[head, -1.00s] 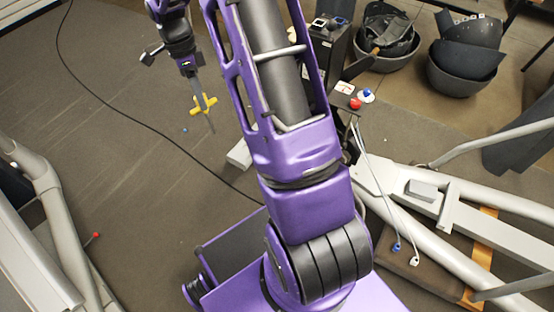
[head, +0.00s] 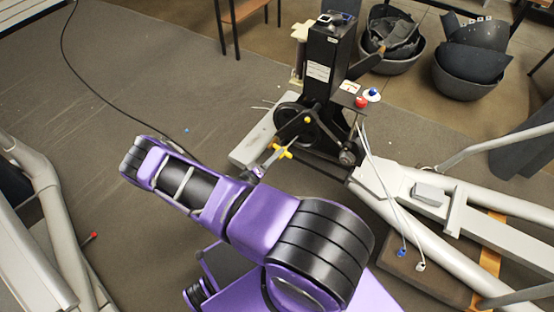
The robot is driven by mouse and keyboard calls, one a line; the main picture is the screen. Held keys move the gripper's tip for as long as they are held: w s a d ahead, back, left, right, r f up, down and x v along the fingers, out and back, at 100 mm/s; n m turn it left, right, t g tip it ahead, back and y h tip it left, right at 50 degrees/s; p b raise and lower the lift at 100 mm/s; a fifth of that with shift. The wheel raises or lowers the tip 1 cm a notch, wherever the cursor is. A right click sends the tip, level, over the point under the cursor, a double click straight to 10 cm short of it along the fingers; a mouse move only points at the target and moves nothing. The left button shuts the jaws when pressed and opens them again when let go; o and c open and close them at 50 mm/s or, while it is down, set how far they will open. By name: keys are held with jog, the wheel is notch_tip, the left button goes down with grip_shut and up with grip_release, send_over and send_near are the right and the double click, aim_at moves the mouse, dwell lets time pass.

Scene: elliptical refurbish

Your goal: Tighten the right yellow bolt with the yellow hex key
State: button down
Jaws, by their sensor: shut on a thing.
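The yellow hex key (head: 282,152) has a yellow cross-shaped part and a grey shaft. It is in front of the black machine, near its crank. My gripper (head: 266,165) is shut on the hex key, just beyond my purple arm, which hides most of it. A small yellow bolt (head: 307,120) shows on the dark crank of the elliptical machine (head: 322,75), above and right of the key. I cannot tell which of the yellow bolts this is, or whether the key touches any bolt. No other yellow bolt is clearly visible.
A red knob (head: 361,102) and a blue knob (head: 372,93) sit on the machine's right side. White cables (head: 382,190) hang to the right. Grey frame tubes (head: 455,215) lie at right, dark bins (head: 465,75) behind. Open floor (head: 130,85) is on the left.

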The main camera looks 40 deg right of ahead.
jog(key=shift+d+f+n+t, duration=0.25)
jog(key=shift+f+n+t, duration=0.35)
jog(key=shift+t, duration=0.3)
jog(key=shift+w+d+f, duration=0.1)
jog(key=shift+d+f, duration=0.1)
jog(key=b+x, duration=0.1)
jog(key=x, duration=0.6)
jog(key=shift+b, duration=0.4)
jog(key=shift+d, duration=0.1)
